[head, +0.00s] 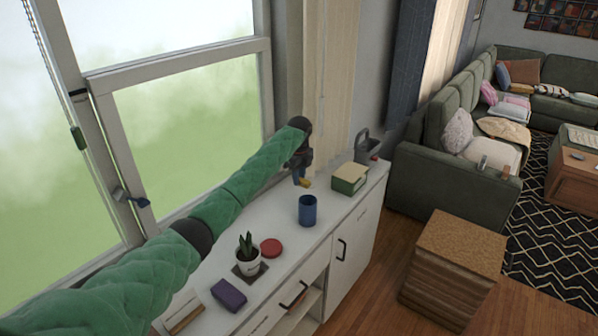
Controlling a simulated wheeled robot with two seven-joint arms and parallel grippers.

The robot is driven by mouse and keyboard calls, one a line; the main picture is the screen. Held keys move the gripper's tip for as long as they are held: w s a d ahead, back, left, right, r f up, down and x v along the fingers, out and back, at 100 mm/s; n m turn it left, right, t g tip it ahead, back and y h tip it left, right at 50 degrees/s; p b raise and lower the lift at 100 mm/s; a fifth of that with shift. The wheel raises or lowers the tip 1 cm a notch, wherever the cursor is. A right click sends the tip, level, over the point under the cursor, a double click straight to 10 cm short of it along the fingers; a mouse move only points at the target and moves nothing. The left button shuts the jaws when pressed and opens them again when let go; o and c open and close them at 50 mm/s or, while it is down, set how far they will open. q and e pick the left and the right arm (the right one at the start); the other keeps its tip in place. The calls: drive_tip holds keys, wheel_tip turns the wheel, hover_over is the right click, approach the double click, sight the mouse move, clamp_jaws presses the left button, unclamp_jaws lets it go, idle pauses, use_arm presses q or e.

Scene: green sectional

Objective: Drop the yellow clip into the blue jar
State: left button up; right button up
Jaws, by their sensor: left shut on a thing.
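The blue jar (307,211) stands upright on the white cabinet top, and its mouth looks open. My left arm, in a green sleeve, reaches in from the left along the window. My left gripper (301,180) points down over the cabinet, behind the jar in the picture. It is shut on the small yellow clip (305,183), which shows at its fingertips a little above the jar's rim in the picture. Whether the clip is over the jar's mouth is hard to tell; it appears beyond it. My right gripper is not in view.
On the white cabinet (330,232) are a green and cream box (350,179), a grey caddy (367,147), a red lid (271,248), a potted plant (248,258) and a purple case (229,295). The window runs along the left. A wooden stool (458,250) stands on the floor.

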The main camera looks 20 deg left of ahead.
use_arm(q)
drive_tip(key=shift+f, duration=1.05)
drive_tip(key=o, duration=1)
drive_tip(key=shift+o, duration=0.2)
